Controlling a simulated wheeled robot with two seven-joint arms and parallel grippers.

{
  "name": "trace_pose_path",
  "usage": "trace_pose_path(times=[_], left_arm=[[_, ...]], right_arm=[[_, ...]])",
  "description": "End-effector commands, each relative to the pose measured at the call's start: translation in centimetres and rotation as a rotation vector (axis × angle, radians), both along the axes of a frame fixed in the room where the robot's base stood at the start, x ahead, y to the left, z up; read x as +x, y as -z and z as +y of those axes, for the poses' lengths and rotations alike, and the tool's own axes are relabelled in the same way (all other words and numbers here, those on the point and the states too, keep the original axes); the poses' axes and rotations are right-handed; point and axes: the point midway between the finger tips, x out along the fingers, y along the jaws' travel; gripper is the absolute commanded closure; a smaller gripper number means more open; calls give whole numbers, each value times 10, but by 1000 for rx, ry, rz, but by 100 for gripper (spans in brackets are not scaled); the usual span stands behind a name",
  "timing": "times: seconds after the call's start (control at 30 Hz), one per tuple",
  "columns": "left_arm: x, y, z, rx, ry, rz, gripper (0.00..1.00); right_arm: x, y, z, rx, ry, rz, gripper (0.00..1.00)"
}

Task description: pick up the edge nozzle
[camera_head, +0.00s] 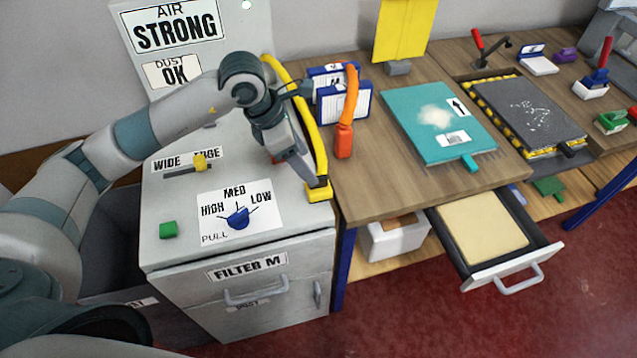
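A yellow hose (314,128) runs down the right edge of the grey cabinet and ends in a blocky yellow nozzle (319,194) at the cabinet's front right corner. An orange hose with a red-orange end piece (344,142) stands just to the right, on the wooden bench. No label tells which of the two is the edge nozzle. My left gripper (311,182) points down with its fingertips at the top of the yellow nozzle. The fingers look close together, but whether they grip it cannot be told. My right gripper is out of view.
The grey cabinet (166,229) has a yellow slider knob (200,162), a blue dial (238,217) and a green button (168,230). Blue-edged boxes (343,103) stand behind the orange piece. A teal mat (424,107) lies on the bench (384,199). A drawer (513,279) is open below.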

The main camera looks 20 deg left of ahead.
Motion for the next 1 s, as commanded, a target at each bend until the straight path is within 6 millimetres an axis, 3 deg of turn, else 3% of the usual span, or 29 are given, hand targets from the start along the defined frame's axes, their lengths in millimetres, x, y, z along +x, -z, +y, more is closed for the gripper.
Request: trace_pose_path(times=[0.3,0.73,1.0], left_arm=[[7,33,-12,0,0,1,39],[8,36,-13,0,0,1,39],[14,54,-19,-1,-1,5,39]], right_arm=[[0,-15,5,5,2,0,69],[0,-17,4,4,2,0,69],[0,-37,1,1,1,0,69]])
